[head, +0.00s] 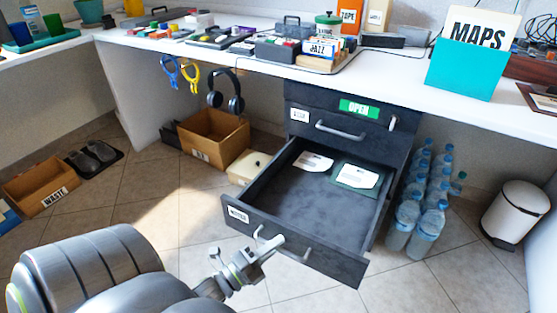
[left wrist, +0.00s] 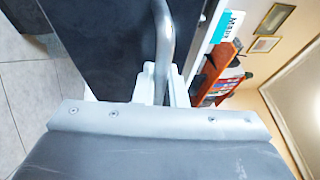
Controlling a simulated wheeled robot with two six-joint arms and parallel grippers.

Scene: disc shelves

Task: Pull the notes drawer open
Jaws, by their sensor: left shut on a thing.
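The lower drawer (head: 236,195) of the dark cabinet is pulled well out, with a small white label (head: 238,214) on its front whose letters I cannot read clearly. Its grey bar handle (head: 307,255) is on the drawer front. My left gripper (head: 268,246) is at this handle and shut on it. In the left wrist view, the handle (left wrist: 163,45) runs up from between the fingers (left wrist: 163,90), beside the dark drawer front (left wrist: 100,45). Inside the drawer lie a white paper item (head: 315,160) and a green and white one (head: 358,175). My right gripper is not in view.
The upper drawer (head: 340,120) is shut, with a green OPEN sign (head: 359,109). Water bottles (head: 428,230) stand right of the cabinet, near a white bin (head: 515,212). A cardboard box (head: 213,138) is on the left. Tiled floor (head: 130,205) lies clear in front.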

